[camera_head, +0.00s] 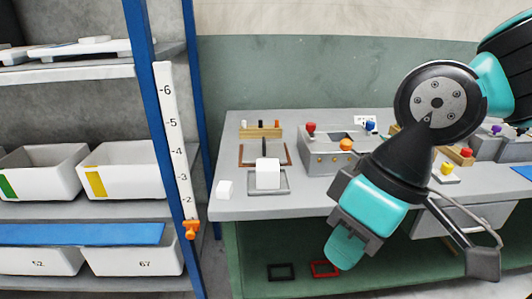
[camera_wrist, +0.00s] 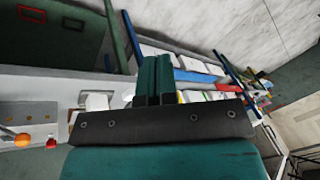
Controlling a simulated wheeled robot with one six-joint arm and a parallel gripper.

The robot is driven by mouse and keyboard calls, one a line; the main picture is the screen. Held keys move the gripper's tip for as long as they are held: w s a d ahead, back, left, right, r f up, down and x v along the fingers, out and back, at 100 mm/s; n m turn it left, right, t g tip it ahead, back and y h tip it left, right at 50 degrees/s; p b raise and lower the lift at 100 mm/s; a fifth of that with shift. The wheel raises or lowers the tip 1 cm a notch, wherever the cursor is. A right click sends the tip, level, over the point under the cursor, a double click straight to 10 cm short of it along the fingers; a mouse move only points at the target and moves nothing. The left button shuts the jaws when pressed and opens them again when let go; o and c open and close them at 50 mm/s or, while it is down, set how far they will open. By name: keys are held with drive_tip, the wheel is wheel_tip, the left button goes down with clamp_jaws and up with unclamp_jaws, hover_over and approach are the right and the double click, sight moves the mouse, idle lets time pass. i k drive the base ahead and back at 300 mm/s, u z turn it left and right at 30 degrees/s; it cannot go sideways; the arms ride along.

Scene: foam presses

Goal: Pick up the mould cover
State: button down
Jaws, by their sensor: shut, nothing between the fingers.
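I cannot tell for sure which thing is the mould cover. A white block (camera_head: 268,173) sits on a small grey tray (camera_head: 283,188) near the front of the grey table. A brown frame (camera_head: 247,153) lies behind it. My gripper (camera_head: 345,250) is in front of the table's front edge, right of the white block and apart from it. In the wrist view my gripper's teal fingers (camera_wrist: 154,80) are together with nothing between them. A white block also shows in the wrist view (camera_wrist: 97,101), left of the fingers.
A grey press box (camera_head: 330,163) with red, blue and orange knobs stands on the table (camera_head: 230,208). A small white cube (camera_head: 224,189) lies at its left corner. A blue-posted shelf with white bins (camera_head: 120,170) stands left. Black (camera_head: 281,272) and red (camera_head: 325,269) frames lie below.

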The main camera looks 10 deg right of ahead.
sight(252, 151)
drive_tip(key=u, duration=0.45)
drive_tip(key=i, duration=1.45)
drive_tip(key=z, duration=0.75)
